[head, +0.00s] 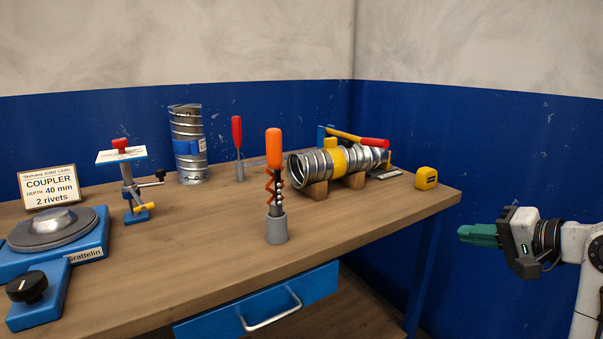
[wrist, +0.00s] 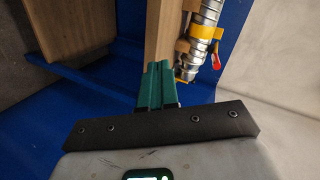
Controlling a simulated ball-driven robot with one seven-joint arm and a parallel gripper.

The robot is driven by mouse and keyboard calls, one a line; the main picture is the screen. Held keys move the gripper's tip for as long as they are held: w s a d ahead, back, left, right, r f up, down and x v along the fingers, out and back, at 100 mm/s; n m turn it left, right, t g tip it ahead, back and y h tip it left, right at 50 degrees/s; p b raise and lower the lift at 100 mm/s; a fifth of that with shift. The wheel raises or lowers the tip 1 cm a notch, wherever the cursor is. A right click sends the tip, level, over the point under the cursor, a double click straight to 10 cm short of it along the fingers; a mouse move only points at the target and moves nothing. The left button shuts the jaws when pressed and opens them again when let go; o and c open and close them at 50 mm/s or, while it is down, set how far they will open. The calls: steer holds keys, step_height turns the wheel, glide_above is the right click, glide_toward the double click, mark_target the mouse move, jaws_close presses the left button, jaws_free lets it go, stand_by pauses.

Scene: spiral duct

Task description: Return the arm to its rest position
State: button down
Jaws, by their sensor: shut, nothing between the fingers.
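My gripper (head: 478,235) is at the right of the head view, out past the right end of the workbench and apart from it. Its green fingers are closed together, with nothing between them, and point left toward the bench. In the wrist view the green fingers (wrist: 157,84) show together at the centre, with the bench edge and the spiral duct beyond them. Part of my arm shows at the right edge of the head view.
The wooden workbench (head: 190,248) holds a spiral duct (head: 318,167) on wooden blocks, a yellow tape measure (head: 426,178), an orange-handled tool (head: 274,150) in a grey holder, and a blue turntable device (head: 80,258). A blue wall (head: 520,150) stands behind my gripper.

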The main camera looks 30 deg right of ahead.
steer(key=w+a+f+n+g+y, duration=0.1)
steer(key=a+f+n+g, duration=0.1)
steer(key=a+f, duration=0.45)
steer(key=w+a+f+n+g, duration=0.15)
steer(key=a+f, duration=0.25)
steer(key=f, duration=0.5)
steer(key=s+a+f+n+g, duration=0.2)
steer(key=s+a+f, duration=0.1)
steer(key=a+f, duration=0.25)
steer(key=s+a+f+n+g, duration=0.2)
steer(key=s+a+f, duration=0.1)
steer(key=a+f, duration=0.3)
steer(key=s+a+f+n+g+h, duration=0.1)
steer(key=s+a+f+n+g, duration=0.15)
steer(key=s+f, duration=0.35)
steer(key=s+a+f+n+g, duration=0.25)
steer(key=s+f+n, duration=0.2)
steer(key=s, duration=0.35)
step_height(320, 180, up, 14)
steer(key=p, duration=1.3)
steer(key=shift+d+f+p, duration=0.15)
steer(key=shift+d+p, duration=0.2)
steer(key=shift+d, duration=0.05)
